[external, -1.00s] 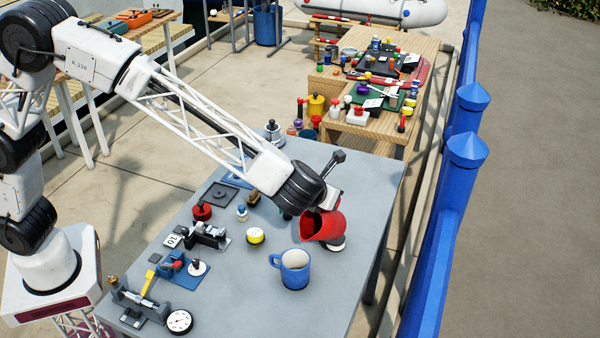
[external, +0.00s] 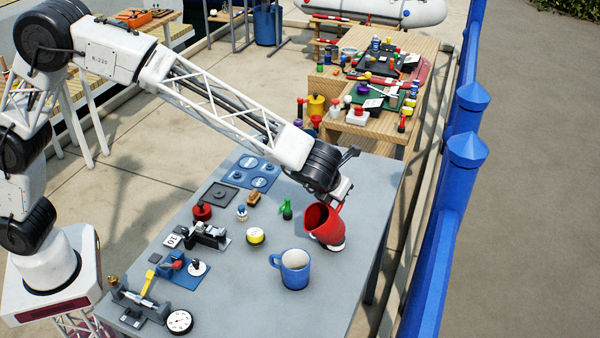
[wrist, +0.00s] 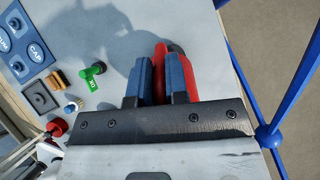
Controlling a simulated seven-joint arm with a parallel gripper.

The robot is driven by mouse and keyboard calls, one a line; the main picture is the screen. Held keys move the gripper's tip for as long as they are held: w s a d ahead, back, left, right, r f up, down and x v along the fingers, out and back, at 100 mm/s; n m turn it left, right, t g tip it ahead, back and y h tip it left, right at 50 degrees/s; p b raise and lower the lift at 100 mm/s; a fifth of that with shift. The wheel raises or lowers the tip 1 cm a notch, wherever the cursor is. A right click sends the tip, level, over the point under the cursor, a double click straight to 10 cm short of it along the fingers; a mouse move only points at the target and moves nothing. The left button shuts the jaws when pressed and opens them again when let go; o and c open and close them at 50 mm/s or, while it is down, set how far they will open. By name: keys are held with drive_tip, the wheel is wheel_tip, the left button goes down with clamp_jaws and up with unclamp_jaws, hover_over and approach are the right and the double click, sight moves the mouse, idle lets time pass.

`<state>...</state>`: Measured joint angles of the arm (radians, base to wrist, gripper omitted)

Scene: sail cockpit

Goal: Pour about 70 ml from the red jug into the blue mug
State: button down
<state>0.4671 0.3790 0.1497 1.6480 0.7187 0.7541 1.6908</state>
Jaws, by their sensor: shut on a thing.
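The red jug (external: 325,226) is held near the table's right side, tilted with its dark mouth toward the upper left. My gripper (external: 338,196) is shut on the jug from above and behind. In the wrist view, the blue-padded fingers of my gripper (wrist: 161,80) close on a red part of the jug (wrist: 191,76); most of the jug is hidden there. The blue mug (external: 294,272) stands upright on the table, in front and left of the jug, apart from it. Its pale inside shows, but any liquid level cannot be told. No stream is visible.
A white round thing (external: 336,247) shows below the jug. A blue railing (external: 440,220) runs along the right.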

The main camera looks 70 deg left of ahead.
drive_tip(key=shift+w+a+f+g+h, duration=0.3)
drive_tip(key=shift+w+a+f+g, duration=0.05)
drive_tip(key=shift+w+g, duration=0.25)
drive_tip(key=shift+w+a+f+g+h, duration=0.3)
drive_tip(key=shift+w+g, duration=0.2)
drive_tip(key=shift+w, duration=0.1)
drive_tip(key=shift+w+a+f+g+h, duration=0.4)
drive_tip(key=shift+w+f+g, duration=0.2)
drive_tip(key=shift+f+g, duration=0.25)
drive_tip(key=shift+w+a+f+g+h, duration=0.25)
drive_tip(key=shift+w+f+g+h, duration=0.3)
drive_tip(key=shift+f+g, duration=0.25)
drive_tip(key=shift+w+a, duration=0.1)
